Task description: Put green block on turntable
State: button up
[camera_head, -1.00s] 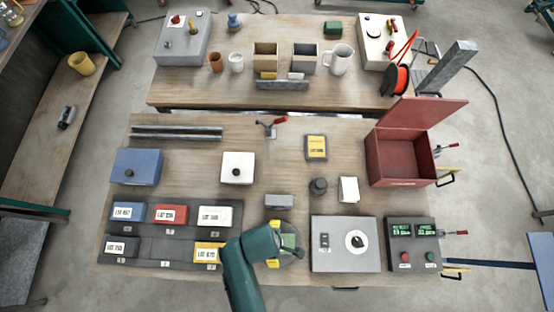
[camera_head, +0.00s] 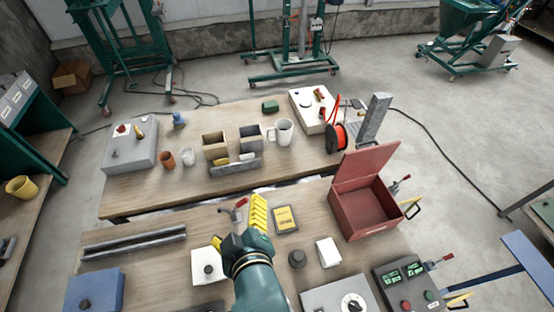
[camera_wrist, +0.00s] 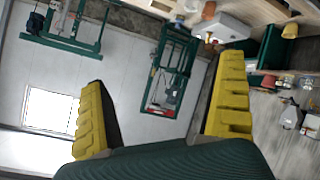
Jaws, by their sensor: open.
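My gripper (camera_head: 236,217) is raised over the near workbench in the head view, with its yellow fingers spread. In the wrist view my gripper (camera_wrist: 163,70) is wide open with nothing between its fingers. The wrist camera looks across the room, away from the bench top. The turntable and the green piece seen on it earlier are not visible now; that area is below the picture or behind my arm. A separate dark green block (camera_head: 270,106) lies on the far workbench.
A yellow-labelled pad (camera_head: 286,219), a dark knob (camera_head: 297,258) and a white block (camera_head: 328,252) lie right of my arm. An open red box (camera_head: 368,213) stands farther right. A white box (camera_head: 207,265) and metal rails (camera_head: 135,244) are left.

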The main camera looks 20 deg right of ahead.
jog(key=s+d+r+m+t, duration=0.1)
jog(key=d+r+m+t, duration=0.1)
jog(key=r, duration=0.8)
jog(key=s+d+r+m+t+h, duration=0.1)
jog(key=s+d+r+m+t, duration=0.1)
jog(key=r, duration=0.8)
jog(key=s+d+r+m+t, duration=0.1)
jog(key=d+r+m+t, duration=0.2)
jog(key=r+t, duration=0.3)
notch_tip(320, 180, up, 4)
jog(key=shift+s+d+f+m+h, duration=0.15)
jog(key=shift+d+m+h, duration=0.15)
jog(key=shift+m, duration=0.4)
